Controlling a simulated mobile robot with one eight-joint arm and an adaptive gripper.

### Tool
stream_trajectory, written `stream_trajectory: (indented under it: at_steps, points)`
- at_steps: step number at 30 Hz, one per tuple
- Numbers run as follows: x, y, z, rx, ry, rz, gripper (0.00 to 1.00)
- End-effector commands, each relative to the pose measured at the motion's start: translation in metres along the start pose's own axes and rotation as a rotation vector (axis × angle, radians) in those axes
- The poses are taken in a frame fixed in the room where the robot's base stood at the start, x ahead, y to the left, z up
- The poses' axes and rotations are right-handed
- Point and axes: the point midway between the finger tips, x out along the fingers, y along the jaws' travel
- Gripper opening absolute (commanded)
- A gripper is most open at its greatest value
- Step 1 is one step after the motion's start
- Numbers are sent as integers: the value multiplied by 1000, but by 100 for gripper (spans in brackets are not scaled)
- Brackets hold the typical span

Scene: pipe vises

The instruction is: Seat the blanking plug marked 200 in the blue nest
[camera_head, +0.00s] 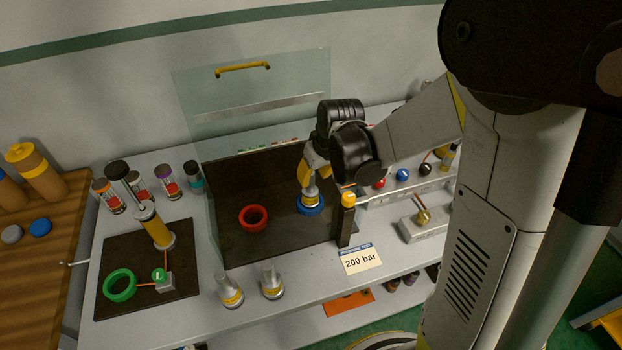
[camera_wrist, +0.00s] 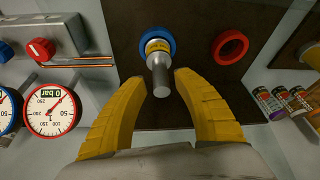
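A metal blanking plug with a yellow band (camera_wrist: 159,48) stands in the blue nest (camera_wrist: 171,41), its grey stem pointing towards the wrist camera. Its marking is too small to read. In the head view the plug (camera_head: 310,197) sits at the blue nest (camera_head: 312,210), partly hidden by my gripper (camera_head: 311,178). In the wrist view my gripper's yellow fingers (camera_wrist: 160,80) are spread on either side of the stem, with a gap at each side.
A red nest (camera_head: 253,218) lies left of the blue one on the dark plate. A clear guard (camera_head: 250,95) is behind. A yellow-topped post (camera_head: 346,215) and a "200 bar" card (camera_head: 361,259) are close right. A green ring (camera_head: 119,285) lies on the left mat.

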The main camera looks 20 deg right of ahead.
Motion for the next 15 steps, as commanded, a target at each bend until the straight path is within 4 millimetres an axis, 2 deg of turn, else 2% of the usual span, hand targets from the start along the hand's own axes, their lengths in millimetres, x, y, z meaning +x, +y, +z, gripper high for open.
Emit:
stream_trajectory:
  at_steps: [1, 3, 6, 13, 15]
  points:
    - [-15, 0, -1, 1, 0, 0, 36]
    - [-30, 0, -1, 1, 0, 0, 36]
    - [-46, 0, 0, 2, 0, 0, 36]
    - [-71, -2, 2, 7, 8, 5, 36]
    - [-86, -5, 6, 18, 22, 14, 36]
